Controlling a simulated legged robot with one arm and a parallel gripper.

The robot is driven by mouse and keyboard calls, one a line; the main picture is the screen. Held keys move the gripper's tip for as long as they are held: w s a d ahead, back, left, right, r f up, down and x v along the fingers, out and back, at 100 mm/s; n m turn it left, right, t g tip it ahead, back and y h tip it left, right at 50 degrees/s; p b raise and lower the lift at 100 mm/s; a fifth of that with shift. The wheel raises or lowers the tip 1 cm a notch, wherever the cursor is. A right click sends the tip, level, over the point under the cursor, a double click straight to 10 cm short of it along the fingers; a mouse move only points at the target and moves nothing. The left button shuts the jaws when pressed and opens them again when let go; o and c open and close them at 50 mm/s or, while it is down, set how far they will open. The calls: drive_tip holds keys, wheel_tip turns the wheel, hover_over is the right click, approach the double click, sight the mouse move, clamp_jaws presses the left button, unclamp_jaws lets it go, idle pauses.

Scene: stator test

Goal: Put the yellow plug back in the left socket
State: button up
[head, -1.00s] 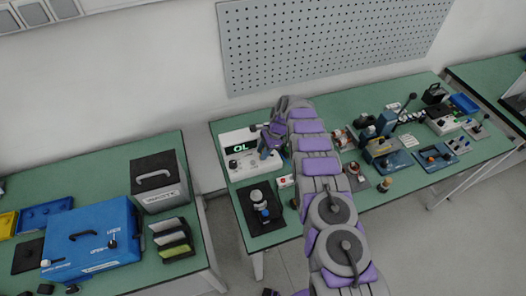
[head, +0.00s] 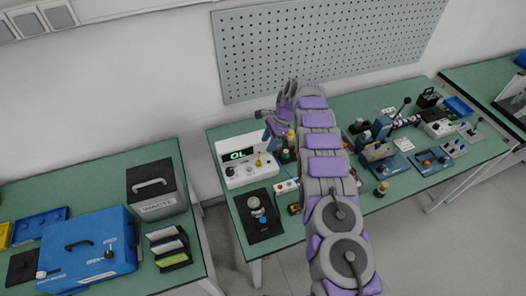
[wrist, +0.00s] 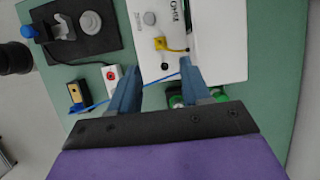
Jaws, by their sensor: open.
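The white tester (head: 228,152) with the green "OL" display stands at the left end of the middle bench. In the head view my gripper (head: 277,127) is above the tester's right back part.
A blue cable (wrist: 120,92) crosses below the fingers. Green-topped items (wrist: 178,101) stand close to the right finger. A black plate with a stand (head: 258,214) and a small white box with a red button (wrist: 112,76) are nearby.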

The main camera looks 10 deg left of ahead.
drive_tip(key=v, duration=0.7)
drive_tip(key=shift+w+p, duration=0.2)
drive_tip(key=shift+p, duration=0.25)
drive_tip(key=shift+r, duration=0.1)
idle(0.4)
drive_tip(key=s+d+r+n+b, duration=0.1)
drive_tip(key=s+d+r, duration=0.15)
drive_tip(key=r, duration=0.35)
drive_tip(key=s+d+r+n+b, duration=0.1)
drive_tip(key=s+d+r+b, duration=0.1)
drive_tip(key=d+r, duration=0.25)
drive_tip(key=s+d+r+n+h+b, duration=0.1)
drive_tip(key=s+d+r+n, duration=0.1)
drive_tip(key=s+d+r, duration=0.3)
drive_tip(key=s+d+r+n+b, duration=0.1)
drive_tip(key=s+d+r, duration=0.1)
drive_tip(key=s, duration=0.5)
drive_tip(key=s+d+f+n+h+b, duration=0.1)
drive_tip(key=s+d, duration=0.3)
drive_tip(key=s, duration=0.7)
drive_tip(key=s+d+f+n+b, duration=0.1)
drive_tip(key=s+d+f+n, duration=0.2)
drive_tip(key=s, duration=0.9)
drive_tip(key=s+d+f+n+h+b, duration=0.1)
drive_tip(key=s+d, duration=0.4)
drive_tip(key=s, duration=0.7)
drive_tip(key=shift+s+d+f+n+t+h+b, duration=0.2)
drive_tip(key=shift+d+f+n+t+h+b, duration=0.2)
drive_tip(key=shift+n+b, duration=0.2)
drive_tip(key=shift+a, duration=0.1)
